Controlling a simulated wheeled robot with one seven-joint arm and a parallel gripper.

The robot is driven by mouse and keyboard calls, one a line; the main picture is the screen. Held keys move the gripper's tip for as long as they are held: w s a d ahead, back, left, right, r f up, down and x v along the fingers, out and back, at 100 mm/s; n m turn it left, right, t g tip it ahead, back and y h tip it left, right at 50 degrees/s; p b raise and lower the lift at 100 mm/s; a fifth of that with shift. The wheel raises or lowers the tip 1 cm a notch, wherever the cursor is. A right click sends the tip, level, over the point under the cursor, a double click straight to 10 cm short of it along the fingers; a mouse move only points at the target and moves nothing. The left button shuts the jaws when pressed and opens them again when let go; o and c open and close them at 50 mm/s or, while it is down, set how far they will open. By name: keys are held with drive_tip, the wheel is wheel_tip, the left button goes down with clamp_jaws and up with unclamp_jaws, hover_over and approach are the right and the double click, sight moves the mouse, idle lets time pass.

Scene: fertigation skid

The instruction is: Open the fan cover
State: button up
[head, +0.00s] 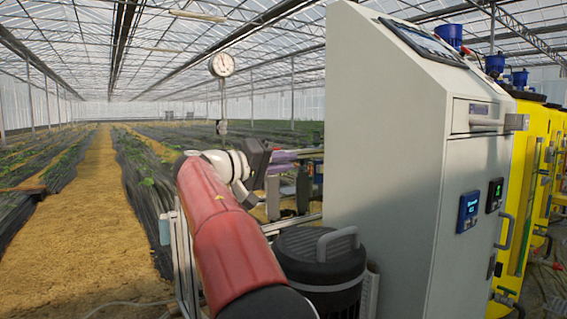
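A round black ribbed cover (318,262) with a raised grey handle (338,240) sits low beside the tall pale cabinet, at the bottom centre. It looks like the fan cover, and it appears seated and upright. My red arm reaches up on its left and partly hides its left side. My gripper (268,168) is beyond the white wrist, up and left of the cover, and apart from the handle.
The pale control cabinet (385,150) stands close on the right, with a drawer-like panel and small displays on its front. Yellow tanks (540,170) stand behind it. A round gauge (222,65) rises on a post. A sandy path (85,220) lies open on the left.

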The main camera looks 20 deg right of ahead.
clamp_jaws()
idle(1.0)
drive_tip(key=o, duration=0.5)
unclamp_jaws()
drive_tip(key=s+a, duration=0.1)
drive_tip(key=a, duration=0.6)
drive_tip(key=shift+s+a, duration=0.2)
drive_tip(key=shift+a, duration=0.15)
drive_tip(key=shift+c, duration=0.5)
